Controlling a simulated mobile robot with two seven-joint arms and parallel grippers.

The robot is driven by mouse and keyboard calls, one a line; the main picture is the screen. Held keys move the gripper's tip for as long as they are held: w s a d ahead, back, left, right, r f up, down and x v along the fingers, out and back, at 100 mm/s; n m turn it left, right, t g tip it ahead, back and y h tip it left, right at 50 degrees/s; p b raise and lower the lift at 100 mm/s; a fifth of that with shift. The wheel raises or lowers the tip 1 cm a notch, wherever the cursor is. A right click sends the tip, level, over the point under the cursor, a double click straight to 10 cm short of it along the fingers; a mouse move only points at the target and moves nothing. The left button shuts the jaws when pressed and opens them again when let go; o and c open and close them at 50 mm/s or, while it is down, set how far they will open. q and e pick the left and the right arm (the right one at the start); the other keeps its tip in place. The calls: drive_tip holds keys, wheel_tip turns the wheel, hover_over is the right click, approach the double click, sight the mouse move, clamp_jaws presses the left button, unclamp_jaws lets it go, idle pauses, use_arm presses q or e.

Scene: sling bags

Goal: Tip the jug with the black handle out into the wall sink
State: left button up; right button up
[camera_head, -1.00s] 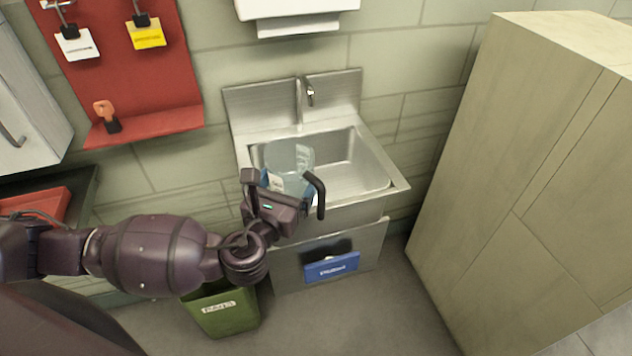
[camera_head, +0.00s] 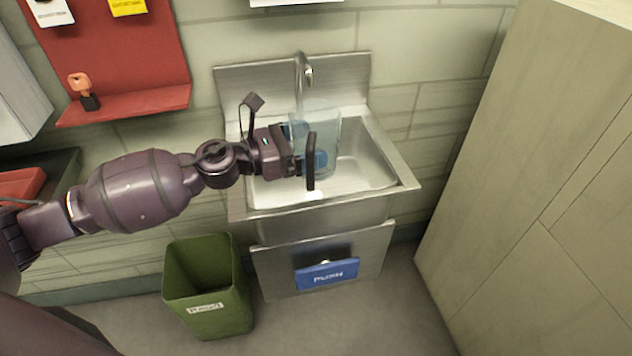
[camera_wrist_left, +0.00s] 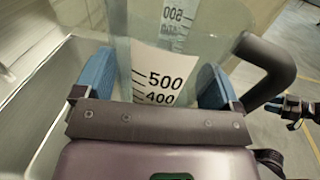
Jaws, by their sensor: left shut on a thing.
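The clear jug (camera_head: 323,128) with the black handle (camera_head: 311,160) is over the basin of the steel wall sink (camera_head: 362,166). It looks upright or nearly so in the head view. My left gripper (camera_head: 303,148) is shut on the jug's body from the left, with the handle toward the front. In the left wrist view the blue finger pads press on both sides of the jug (camera_wrist_left: 165,50), and its scale reads 500 and 400. The black handle (camera_wrist_left: 268,68) is at the right there. Whether the jug holds liquid, I cannot tell.
The tap (camera_head: 303,72) rises at the back of the sink. A green bin (camera_head: 207,290) stands on the floor at the front left. A tall beige cabinet (camera_head: 530,150) stands at the right. A red board with a shelf (camera_head: 125,105) hangs on the left wall.

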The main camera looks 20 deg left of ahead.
use_arm(q)
drive_tip(key=s+a+f+m+g+h+b, duration=0.1)
drive_tip(key=a+f+m+g+h+b, duration=0.2)
drive_tip(key=a+f+m+g, duration=0.1)
drive_tip(key=shift+a+f+g, duration=0.25)
drive_tip(key=shift+a+g, duration=0.55)
drive_tip(key=shift+a, duration=0.1)
use_arm(e)
drive_tip(key=f, duration=0.3)
drive_tip(key=shift+s+a+f+g, duration=0.15)
drive_tip(key=shift+s+f+g, duration=0.1)
drive_tip(key=shift+f+g, duration=0.05)
drive_tip(key=shift+s+f, duration=0.1)
drive_tip(key=shift+s, duration=0.05)
use_arm(q)
drive_tip(key=shift+w+n+p, duration=0.2)
drive_tip(key=shift+n+p, duration=0.1)
drive_tip(key=shift+n, duration=0.2)
use_arm(e)
drive_tip(key=shift+r, duration=0.5)
use_arm(q)
drive_tip(key=shift+f, duration=0.15)
use_arm(e)
drive_tip(key=shift+s+f, duration=0.1)
drive_tip(key=shift+f, duration=0.1)
